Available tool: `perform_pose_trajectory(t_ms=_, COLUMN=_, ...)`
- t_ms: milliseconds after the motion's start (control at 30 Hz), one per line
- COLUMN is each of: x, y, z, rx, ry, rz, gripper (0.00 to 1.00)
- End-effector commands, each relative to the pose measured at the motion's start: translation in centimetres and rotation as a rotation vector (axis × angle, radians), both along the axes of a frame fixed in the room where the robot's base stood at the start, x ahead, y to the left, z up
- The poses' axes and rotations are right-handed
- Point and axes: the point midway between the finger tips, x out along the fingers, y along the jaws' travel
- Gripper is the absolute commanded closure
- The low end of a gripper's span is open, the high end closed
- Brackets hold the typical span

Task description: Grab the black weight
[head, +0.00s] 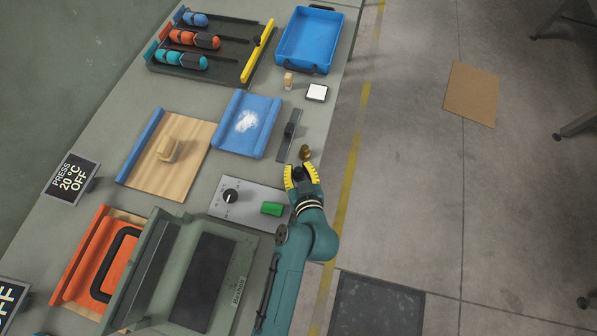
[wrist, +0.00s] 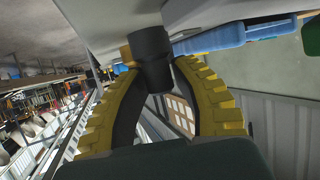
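My gripper (head: 301,171), with yellow ribbed fingers, is at the right edge of the bench in the head view. In the wrist view, the black weight (wrist: 152,58), a short dark cylinder with a narrower end, is between the two fingertips. The fingers curve in on both sides of it, very close or touching; I cannot tell whether they press on it. In the head view a dark shape shows between the fingers, partly hidden by them. A small brass-coloured weight (head: 305,152) stands just beyond the fingertips.
A grey panel with a black knob (head: 231,196) and green button (head: 272,209) is left of my gripper. Open floor is to the right.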

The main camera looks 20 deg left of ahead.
Motion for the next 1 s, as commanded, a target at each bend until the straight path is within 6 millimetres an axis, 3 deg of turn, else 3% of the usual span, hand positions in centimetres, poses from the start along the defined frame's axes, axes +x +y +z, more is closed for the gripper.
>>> perform_pose_trajectory(t_ms=33, x=0.0, y=0.0, z=0.0, rx=0.000, ry=0.000, rz=0.000, gripper=0.85)
perform_pose_trajectory(t_ms=100, x=0.0, y=0.0, z=0.0, rx=0.000, ry=0.000, rz=0.000, gripper=0.98)
perform_pose_trajectory(t_ms=133, x=0.0, y=0.0, z=0.0, rx=0.000, ry=0.000, rz=0.000, gripper=1.00)
perform_pose_trajectory(t_ms=467, x=0.1, y=0.0, z=0.6, rx=0.001, ry=-0.004, rz=-0.001, gripper=1.00)
perform_pose_trajectory(t_ms=567, x=0.1, y=0.0, z=2.1, rx=0.001, ry=-0.007, rz=0.000, gripper=1.00)
perform_pose_trajectory(t_ms=800, x=0.0, y=0.0, z=7.8, rx=0.001, ry=-0.007, rz=0.000, gripper=1.00)
perform_pose_trajectory(t_ms=1000, x=0.0, y=0.0, z=10.1, rx=0.001, ry=-0.004, rz=-0.001, gripper=1.00)
